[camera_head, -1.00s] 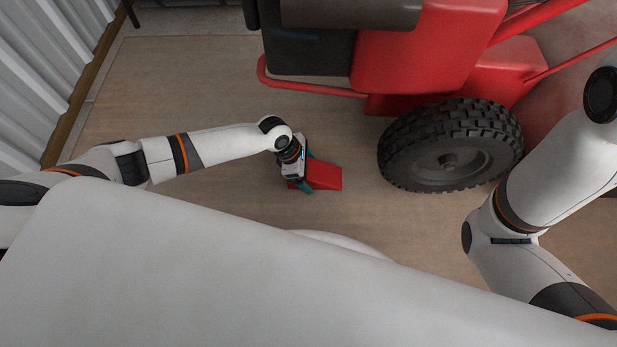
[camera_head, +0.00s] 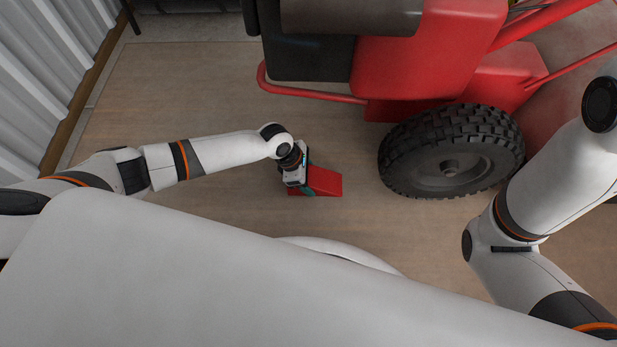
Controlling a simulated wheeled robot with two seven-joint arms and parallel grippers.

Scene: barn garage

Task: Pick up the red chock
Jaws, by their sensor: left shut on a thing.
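The red chock (camera_head: 325,181) is a small wedge-shaped block low over or on the wooden floor, left of the black tyre; I cannot tell whether it touches the floor. My left gripper (camera_head: 308,180) reaches it from the left and is shut on it, with teal fingers at its sides. The gripper body hides the chock's left part. My right arm comes in at the right edge, but its gripper is out of view.
A red machine (camera_head: 430,60) with a large black tyre (camera_head: 450,152) stands to the right and behind the chock. A red bar (camera_head: 310,93) juts out low at its left. A corrugated wall (camera_head: 45,75) is at the left. Floor around the chock (camera_head: 200,95) is clear.

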